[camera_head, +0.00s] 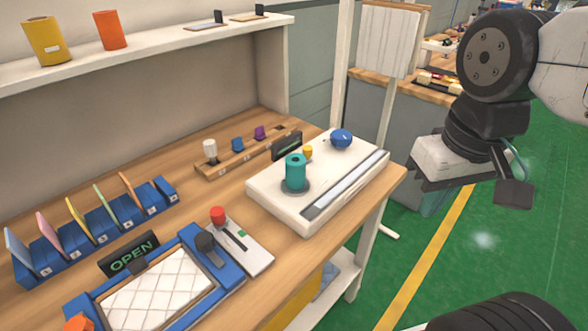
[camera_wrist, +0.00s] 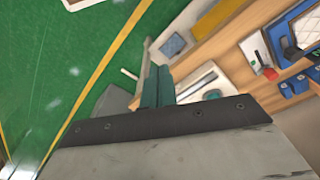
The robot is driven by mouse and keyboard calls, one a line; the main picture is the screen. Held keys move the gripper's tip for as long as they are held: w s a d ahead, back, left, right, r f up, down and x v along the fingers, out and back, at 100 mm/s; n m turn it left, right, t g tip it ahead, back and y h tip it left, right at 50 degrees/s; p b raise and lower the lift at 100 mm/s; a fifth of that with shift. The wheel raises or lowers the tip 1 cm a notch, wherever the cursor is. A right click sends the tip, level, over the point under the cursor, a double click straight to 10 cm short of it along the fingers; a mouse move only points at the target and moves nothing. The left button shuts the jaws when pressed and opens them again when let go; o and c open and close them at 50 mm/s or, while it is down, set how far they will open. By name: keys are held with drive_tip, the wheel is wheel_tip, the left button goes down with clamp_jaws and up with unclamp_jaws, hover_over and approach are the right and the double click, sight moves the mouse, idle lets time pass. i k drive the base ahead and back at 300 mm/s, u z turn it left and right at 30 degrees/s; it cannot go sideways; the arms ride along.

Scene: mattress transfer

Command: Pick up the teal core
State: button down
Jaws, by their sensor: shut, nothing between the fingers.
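The teal core (camera_head: 295,171) is an upright teal cylinder on a dark round base on top of a white device (camera_head: 270,197) near the bench's right end. My gripper (camera_head: 431,205) hangs over the green floor to the right of the bench, well apart from the core. In the wrist view my gripper (camera_wrist: 158,70) shows two teal fingers, close together and empty.
A small yellow knob (camera_head: 308,152) and a blue knob (camera_head: 341,138) stand behind the core on the device. A wooden rack (camera_head: 235,160) with small pieces, a red-topped lever (camera_head: 218,215) and a blue frame (camera_head: 228,279) lie left. A white post stands behind the bench.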

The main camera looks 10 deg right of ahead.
sight(295, 163)
drive_tip(key=z, duration=1.6)
drive_tip(key=k, duration=0.6)
drive_tip(key=u, duration=1.55)
